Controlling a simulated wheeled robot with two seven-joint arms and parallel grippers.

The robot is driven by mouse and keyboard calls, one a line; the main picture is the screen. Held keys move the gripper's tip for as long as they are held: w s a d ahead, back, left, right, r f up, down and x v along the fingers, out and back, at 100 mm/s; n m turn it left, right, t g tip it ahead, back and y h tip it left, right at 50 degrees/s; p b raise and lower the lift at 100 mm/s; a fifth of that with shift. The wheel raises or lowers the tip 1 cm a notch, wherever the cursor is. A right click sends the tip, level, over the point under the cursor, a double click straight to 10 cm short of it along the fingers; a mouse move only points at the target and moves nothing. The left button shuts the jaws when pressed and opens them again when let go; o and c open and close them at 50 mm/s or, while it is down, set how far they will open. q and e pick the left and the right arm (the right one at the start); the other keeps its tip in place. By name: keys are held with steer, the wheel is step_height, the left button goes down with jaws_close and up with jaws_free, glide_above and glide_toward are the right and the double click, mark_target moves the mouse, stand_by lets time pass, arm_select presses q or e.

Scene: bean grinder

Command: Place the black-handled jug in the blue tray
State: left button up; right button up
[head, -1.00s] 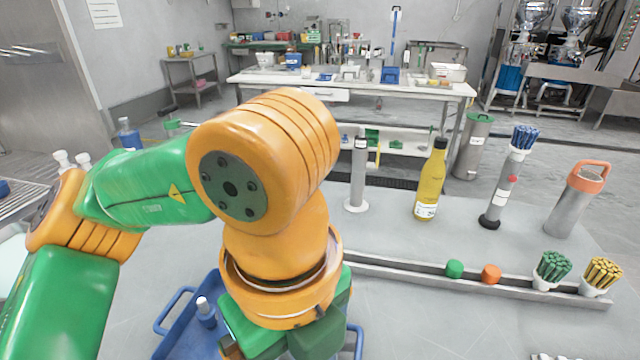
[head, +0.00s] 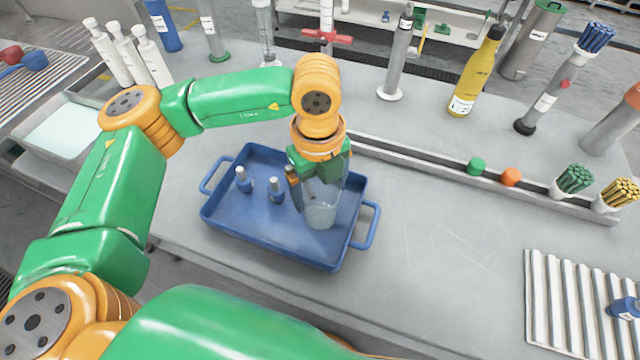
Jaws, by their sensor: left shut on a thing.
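The blue tray (head: 235,225) lies on the grey table in the middle of the head view, with a handle at each end. My left gripper (head: 308,182) is over the right part of the tray, shut on the jug (head: 321,213). The jug is clear, looks roughly upright and is inside the tray's outline. I cannot tell whether its base touches the tray floor. Its handle is mostly hidden by the gripper. My right gripper is not in view.
A metal rail (head: 420,161) with green and orange caps runs to the right. A white ribbed rack (head: 570,300) lies at the lower right. The table between is clear.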

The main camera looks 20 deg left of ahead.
arm_select(q)
steer(key=o, duration=1.5)
steer(key=shift+f, duration=0.1)
steer(key=shift+r+p, duration=0.3)
steer(key=shift+p, duration=0.05)
step_height(320, 180, up, 12)
steer(key=b, duration=0.1)
steer(key=shift+s, duration=0.15)
